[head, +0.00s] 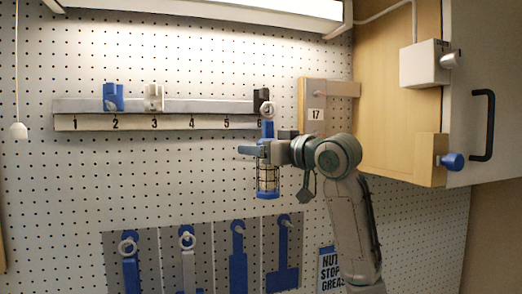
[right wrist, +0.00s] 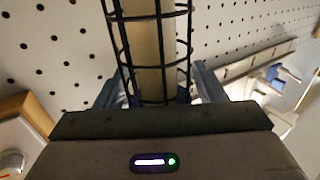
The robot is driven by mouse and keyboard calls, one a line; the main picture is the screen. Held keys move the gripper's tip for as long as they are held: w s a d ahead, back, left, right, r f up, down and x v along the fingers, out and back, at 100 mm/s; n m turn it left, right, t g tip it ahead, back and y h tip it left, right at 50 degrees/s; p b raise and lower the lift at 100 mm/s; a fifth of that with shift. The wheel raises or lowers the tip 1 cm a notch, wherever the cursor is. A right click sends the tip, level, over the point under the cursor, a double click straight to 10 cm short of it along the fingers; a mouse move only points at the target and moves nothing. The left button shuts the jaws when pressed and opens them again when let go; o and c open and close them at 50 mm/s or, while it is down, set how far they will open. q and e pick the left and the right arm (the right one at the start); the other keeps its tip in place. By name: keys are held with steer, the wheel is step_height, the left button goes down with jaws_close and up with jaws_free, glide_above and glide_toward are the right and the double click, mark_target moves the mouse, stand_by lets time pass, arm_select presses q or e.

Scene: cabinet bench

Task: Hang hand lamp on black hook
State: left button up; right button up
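The hand lamp (head: 267,180) is upright, with a blue top, a black wire cage and a blue bottom end. A pale ring (head: 267,108) sits at its top, overlapping the black hook (head: 261,95) on the rail. I cannot tell whether the ring is on the hook or just in front of it. My right gripper (head: 256,151) reaches in from the right and is shut on the lamp above the cage. In the right wrist view the lamp's cage (right wrist: 152,45) rises between the two fingers (right wrist: 155,92). My left gripper is out of view.
The numbered rail (head: 180,122) also carries a blue hook (head: 113,97) and a white hook (head: 154,97). Tools hang on a grey panel (head: 210,240) below. A wooden block marked 17 (head: 314,95) and an open cabinet (head: 395,120) stand to the right.

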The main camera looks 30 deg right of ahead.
steer(key=shift+o, duration=0.6)
steer(key=shift+s+f, duration=0.1)
steer(key=shift+s, duration=0.15)
steer(key=b+v, duration=0.5)
steer(key=v, duration=0.5)
steer(key=shift+s, duration=0.2)
